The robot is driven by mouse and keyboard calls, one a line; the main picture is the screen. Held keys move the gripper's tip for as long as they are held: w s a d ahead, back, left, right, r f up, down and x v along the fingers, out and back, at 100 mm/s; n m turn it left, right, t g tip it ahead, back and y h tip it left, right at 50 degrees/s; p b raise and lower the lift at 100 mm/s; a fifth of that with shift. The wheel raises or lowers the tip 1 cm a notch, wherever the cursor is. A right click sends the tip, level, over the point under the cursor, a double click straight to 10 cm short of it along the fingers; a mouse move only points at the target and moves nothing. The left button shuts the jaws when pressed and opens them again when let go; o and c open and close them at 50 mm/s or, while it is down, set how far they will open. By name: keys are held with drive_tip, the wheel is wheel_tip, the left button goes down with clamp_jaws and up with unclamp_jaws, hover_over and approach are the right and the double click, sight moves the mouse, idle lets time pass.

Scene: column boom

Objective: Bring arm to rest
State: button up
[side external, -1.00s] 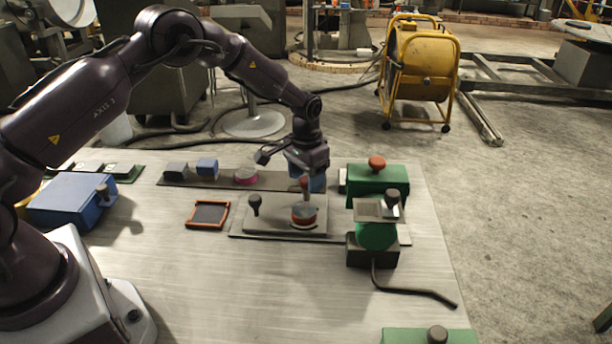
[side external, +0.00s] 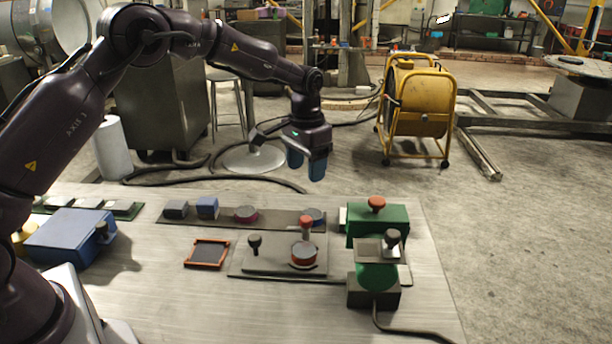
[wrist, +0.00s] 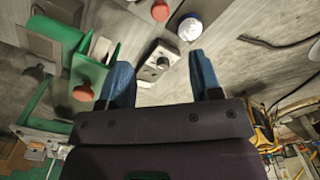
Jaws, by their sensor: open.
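My gripper (side external: 306,166) hangs in the air above the far edge of the table, with its blue fingers pointing down. In the wrist view my gripper (wrist: 162,85) shows two blue fingers spread apart with nothing held between them. My arm reaches out from the left, bent high over the table. Below the gripper, and nearer the camera, a red-knobbed stamp (side external: 305,248) stands upright on a grey plate (side external: 272,262), apart from the gripper.
A small black knob (side external: 254,243) stands on the plate. An orange-framed pad (side external: 207,253) lies left. A green box (side external: 378,222) and a green press (side external: 376,275) stand right. A blue box (side external: 70,238) is at left. A yellow reel (side external: 420,100) stands behind on the floor.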

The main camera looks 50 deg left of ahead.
drive_tip(key=s+d+r+t, duration=0.1)
drive_tip(key=s+r, duration=0.4)
drive_tip(key=s, duration=0.5)
drive_tip(key=s+d+r+t, duration=0.1)
drive_tip(key=s+r, duration=0.4)
drive_tip(key=s, duration=0.6)
drive_tip(key=s+d+r+t, duration=0.1)
drive_tip(key=s+r+t, duration=0.2)
drive_tip(key=s+r, duration=0.3)
drive_tip(key=s, duration=0.5)
drive_tip(key=shift+d+t, duration=0.25)
drive_tip(key=shift+t, duration=0.05)
